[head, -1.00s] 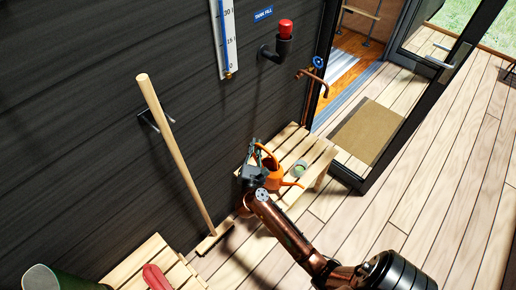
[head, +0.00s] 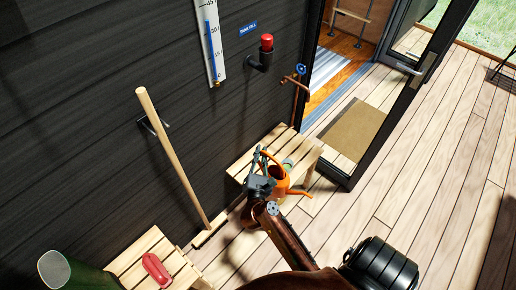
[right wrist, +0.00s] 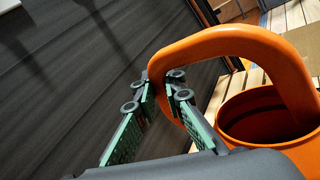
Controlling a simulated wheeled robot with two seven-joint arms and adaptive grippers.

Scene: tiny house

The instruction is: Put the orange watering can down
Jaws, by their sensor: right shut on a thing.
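The orange watering can (head: 279,182) is at the front edge of the slatted wooden bench (head: 257,152) by the dark wall. My right gripper (head: 262,160) is shut on its handle, and the can looks upright. In the right wrist view the fingers (right wrist: 165,92) close around the lower end of the curved orange handle (right wrist: 230,42), with the can's open top (right wrist: 262,120) at the right. I cannot tell whether the can touches the bench. My left gripper is not in view.
A small green and white item (head: 288,164) stands on the bench behind the can. A long-handled broom (head: 172,158) leans on the wall. A second slatted bench (head: 140,252) at lower left bears a red item (head: 156,268). Decking (head: 400,180) at right is clear.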

